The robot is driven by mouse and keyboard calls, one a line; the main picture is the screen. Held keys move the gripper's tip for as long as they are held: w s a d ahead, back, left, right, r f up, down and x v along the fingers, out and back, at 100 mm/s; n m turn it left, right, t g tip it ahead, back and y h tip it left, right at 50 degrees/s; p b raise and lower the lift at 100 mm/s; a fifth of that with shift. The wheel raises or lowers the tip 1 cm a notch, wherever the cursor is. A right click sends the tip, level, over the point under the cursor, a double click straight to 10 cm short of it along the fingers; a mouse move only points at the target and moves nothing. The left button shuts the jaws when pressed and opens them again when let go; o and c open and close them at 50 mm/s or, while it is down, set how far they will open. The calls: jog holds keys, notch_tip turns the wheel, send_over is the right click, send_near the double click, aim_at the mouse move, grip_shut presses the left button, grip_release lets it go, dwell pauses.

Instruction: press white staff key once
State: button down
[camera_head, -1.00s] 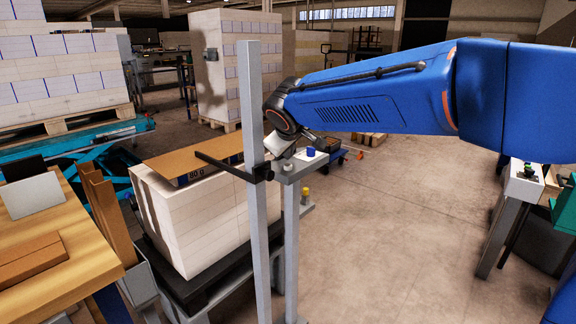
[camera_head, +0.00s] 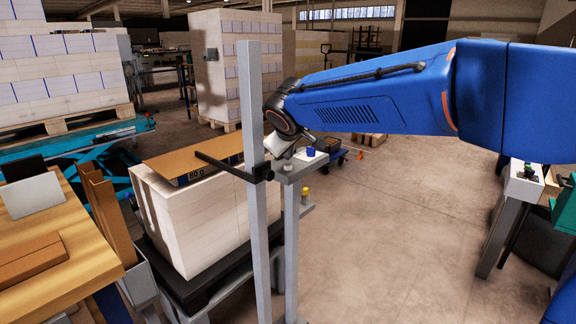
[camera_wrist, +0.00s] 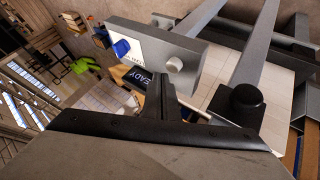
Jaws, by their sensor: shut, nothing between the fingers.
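The white staff key (camera_wrist: 175,64) is a small round pale button on a grey control box (camera_wrist: 190,45) in the wrist view. A blue key (camera_wrist: 121,47) sits on a white label on the same box; it also shows in the head view (camera_head: 310,151). My gripper (camera_wrist: 162,78) is shut and empty. Its tip is close to the box, just below and left of the white key in the wrist view; I cannot tell whether they touch. In the head view my gripper (camera_head: 279,146) is at the box on its post, and its tip is hard to make out.
A paper stack (camera_head: 195,215) with a brown board (camera_head: 185,165) on top stands left of the post (camera_head: 255,200). A dark display reading "EADY" (camera_wrist: 160,88) is partly hidden behind my gripper.

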aim_at(289, 171)
jog(key=shift+f, duration=0.9)
dwell(1.0)
jog(key=shift+r, duration=0.95)
jog(key=shift+r, duration=0.15)
jog(key=shift+r, duration=2.35)
